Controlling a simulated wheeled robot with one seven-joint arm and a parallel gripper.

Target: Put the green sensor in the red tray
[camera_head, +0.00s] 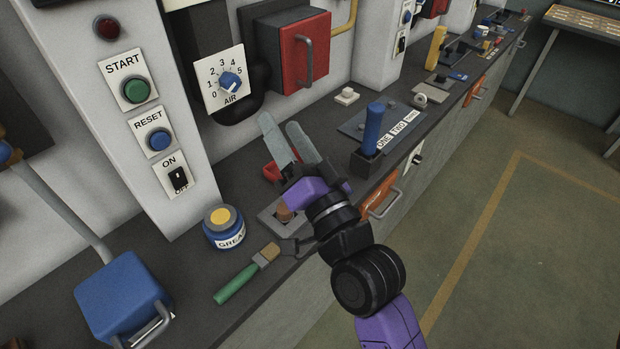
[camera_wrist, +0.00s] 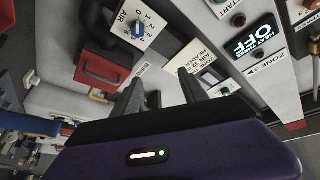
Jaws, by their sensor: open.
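My gripper (camera_head: 279,124) is raised over the counter with its two grey fingers spread apart and nothing visible between them. Its fingers also show in the wrist view (camera_wrist: 160,77). A small red tray-like thing (camera_head: 270,171) lies on the counter behind and below my gripper; the fingers and wrist hide much of it. I cannot make out the green sensor for certain in either view.
A blue upright handle (camera_head: 373,130) rises right of my gripper. A red box with a handle (camera_head: 304,52) is on the wall behind.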

